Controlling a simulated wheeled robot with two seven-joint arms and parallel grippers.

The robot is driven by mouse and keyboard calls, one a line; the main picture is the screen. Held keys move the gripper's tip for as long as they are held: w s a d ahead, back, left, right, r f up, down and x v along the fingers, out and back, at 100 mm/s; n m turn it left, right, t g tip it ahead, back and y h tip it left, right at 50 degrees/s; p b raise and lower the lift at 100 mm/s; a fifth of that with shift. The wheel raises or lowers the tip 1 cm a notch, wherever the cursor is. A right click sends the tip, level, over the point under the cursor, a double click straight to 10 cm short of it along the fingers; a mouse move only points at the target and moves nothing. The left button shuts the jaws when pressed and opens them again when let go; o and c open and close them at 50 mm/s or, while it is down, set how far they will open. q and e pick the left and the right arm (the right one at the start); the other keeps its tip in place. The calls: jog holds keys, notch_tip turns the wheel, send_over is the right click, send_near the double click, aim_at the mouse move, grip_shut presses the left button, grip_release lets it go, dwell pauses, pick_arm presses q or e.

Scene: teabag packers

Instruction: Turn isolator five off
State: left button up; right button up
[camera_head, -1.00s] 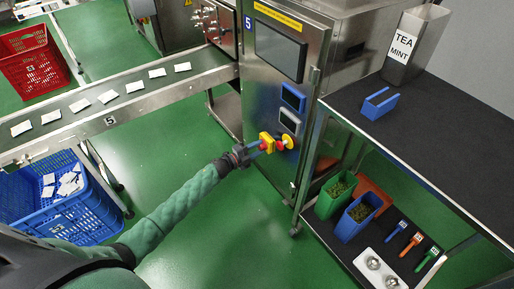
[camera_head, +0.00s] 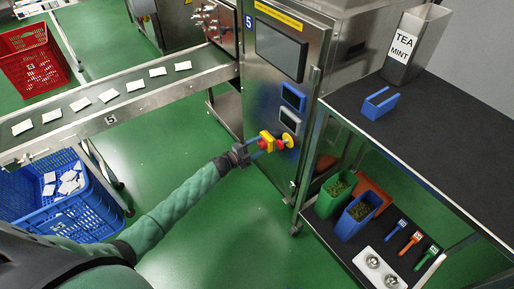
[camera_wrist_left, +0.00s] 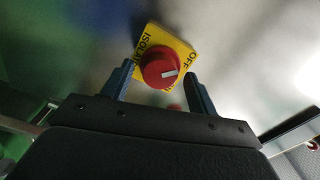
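Isolator five is a red knob on a yellow plate, low on the steel cabinet (camera_head: 262,95) marked 5. In the left wrist view the red knob (camera_wrist_left: 160,68) has a white mark pointing right, on the yellow plate (camera_wrist_left: 182,50) lettered ISOLATOR and OFF. The plate's lower part is hidden. My left gripper (camera_head: 262,144) is at this plate; in its wrist view the blue-grey fingers (camera_wrist_left: 159,72) are open, one on each side of the knob, with gaps showing. I cannot tell whether they reach past its face. My right gripper is not in view.
A yellow-ringed red button (camera_head: 288,140) sits just right of the isolator. A conveyor (camera_head: 150,98) with teabags is at left, above a blue crate (camera_head: 100,215). A dark shelf cart (camera_head: 440,130) with bins stands close on the right. Green floor lies open below my arm.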

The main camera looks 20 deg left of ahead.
pick_arm(q)
jog(key=shift+s, duration=0.1)
jog(key=v, duration=0.7)
jog(key=shift+s+a, duration=0.2)
jog(key=shift+s, duration=0.05)
dwell(0.4)
